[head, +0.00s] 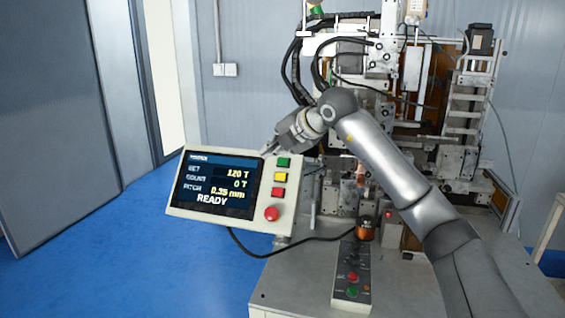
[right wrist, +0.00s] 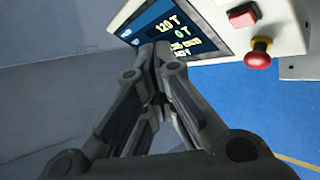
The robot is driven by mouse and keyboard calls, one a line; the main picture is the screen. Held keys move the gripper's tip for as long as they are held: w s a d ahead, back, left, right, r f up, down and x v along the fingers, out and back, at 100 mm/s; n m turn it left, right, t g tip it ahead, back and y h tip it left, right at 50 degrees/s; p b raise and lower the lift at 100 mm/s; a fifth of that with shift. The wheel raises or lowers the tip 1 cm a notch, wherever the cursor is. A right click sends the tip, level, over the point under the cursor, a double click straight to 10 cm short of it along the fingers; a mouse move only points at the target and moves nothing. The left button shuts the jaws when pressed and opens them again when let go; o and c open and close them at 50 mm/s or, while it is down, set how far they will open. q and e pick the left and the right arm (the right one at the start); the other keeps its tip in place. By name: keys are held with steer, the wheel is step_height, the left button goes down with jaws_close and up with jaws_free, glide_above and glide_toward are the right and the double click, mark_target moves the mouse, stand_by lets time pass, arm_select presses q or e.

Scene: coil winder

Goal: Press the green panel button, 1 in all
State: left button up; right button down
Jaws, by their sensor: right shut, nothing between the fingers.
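The control panel (head: 230,222) is a tilted cream box with a dark screen reading READY, count 0 T. Its green button (head: 283,162) is the top square of a column, above a yellow and a red one. My right gripper (head: 265,153) is shut and empty, its fingertips close to the panel's top edge, just left of the green button. I cannot tell if it touches the panel. In the right wrist view the shut fingers (right wrist: 158,48) overlap the screen (right wrist: 172,28); the green button is not visible there. My left gripper is not in view.
A red mushroom button (head: 271,213) sits at the panel's lower right, below the red square button (head: 278,191). A smaller button box (head: 352,278) lies on the machine table (head: 290,290). The coil winder stands behind my right arm. Blue floor is clear at left.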

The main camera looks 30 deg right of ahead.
mark_target(280, 160)
steer(key=w+d+f, duration=0.2)
steer(key=d+f, duration=0.1)
steer(key=w+d+f+b, duration=0.1)
steer(key=f, duration=0.1)
steer(key=shift+w+d, duration=0.15)
steer(key=shift+w, duration=0.2)
steer(key=shift+w+d+f, duration=0.3)
steer(key=shift+d+f, duration=0.05)
steer(key=shift+f, duration=0.1)
steer(key=shift+d, duration=0.1)
stand_by(1.0)
steer(key=shift+w+d+f, duration=0.15)
steer(key=shift+w+f, duration=0.05)
steer(key=shift+f, duration=0.05)
